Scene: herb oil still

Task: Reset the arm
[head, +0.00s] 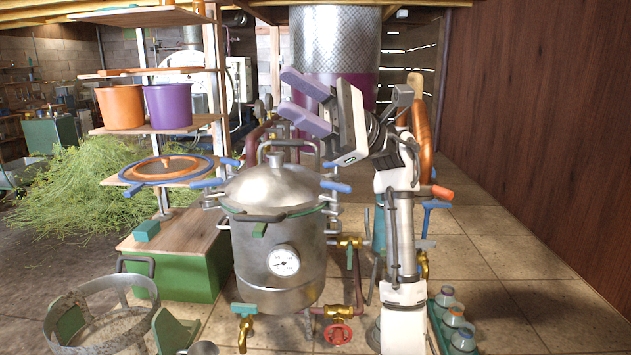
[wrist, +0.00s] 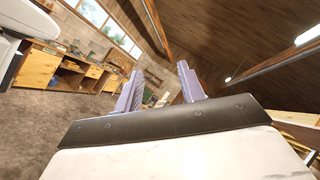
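My gripper (head: 305,102) is raised above the steel still pot (head: 285,245), to the upper right of its lid, and points up and to the left. Its two purple fingers stand apart with nothing between them. The wrist view also shows my gripper (wrist: 158,88) with its fingers spread and empty. That view is tilted and looks out across the room towards the ceiling. My arm (head: 402,235) rises at the right of the pot and bends at the top towards the left.
A wooden shelf (head: 172,125) at the left holds an orange bucket (head: 121,107) and a purple bucket (head: 168,106). Cut herbs (head: 75,190) lie behind it. A metal basket ring (head: 100,312) is at front left. Jars (head: 453,315) stand at lower right. Tiled floor (head: 540,290) is clear at right.

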